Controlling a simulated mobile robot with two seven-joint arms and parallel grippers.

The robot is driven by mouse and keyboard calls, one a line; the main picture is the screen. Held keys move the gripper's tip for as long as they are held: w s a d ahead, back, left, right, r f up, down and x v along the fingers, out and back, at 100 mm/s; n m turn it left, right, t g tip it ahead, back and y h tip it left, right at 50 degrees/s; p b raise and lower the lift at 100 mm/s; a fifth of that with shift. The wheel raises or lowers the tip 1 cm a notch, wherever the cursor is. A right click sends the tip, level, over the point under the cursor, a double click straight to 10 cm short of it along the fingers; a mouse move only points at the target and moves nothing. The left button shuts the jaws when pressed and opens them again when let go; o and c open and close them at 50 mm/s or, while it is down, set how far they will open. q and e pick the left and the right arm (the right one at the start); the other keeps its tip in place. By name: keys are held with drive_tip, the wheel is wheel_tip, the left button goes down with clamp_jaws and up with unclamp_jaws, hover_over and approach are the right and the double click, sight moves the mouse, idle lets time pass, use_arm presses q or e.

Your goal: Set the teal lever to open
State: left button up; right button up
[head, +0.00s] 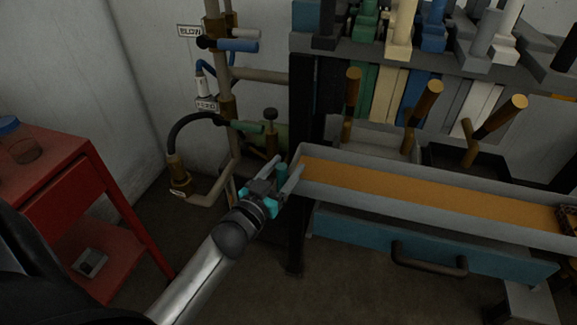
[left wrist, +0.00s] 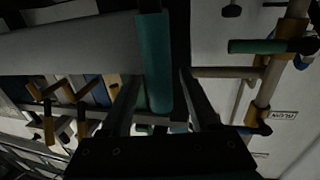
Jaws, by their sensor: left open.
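The teal lever (head: 281,174) shows as a short cylindrical handle just left of the tray's near left corner. In the left wrist view the teal lever (left wrist: 154,62) is a long teal bar reaching in between my fingers. My left gripper (head: 289,163) is open, with one finger on each side of the handle. The wrist view shows dark gaps between the bar and both fingers (left wrist: 158,85), so it does not look clamped. The lever's pivot and any open or shut marking for it are hidden. My right gripper is not in view.
A pipe stand at the left carries a blue lever (head: 237,45) under a label, a green lever (head: 240,127) and a black hose (head: 190,122). An orange-lined tray (head: 430,190) and a blue drawer (head: 360,240) lie right. A red cart (head: 85,160) stands left.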

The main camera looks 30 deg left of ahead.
use_arm(q)
drive_tip(key=shift+w, duration=0.85)
clamp_jaws()
idle(0.9)
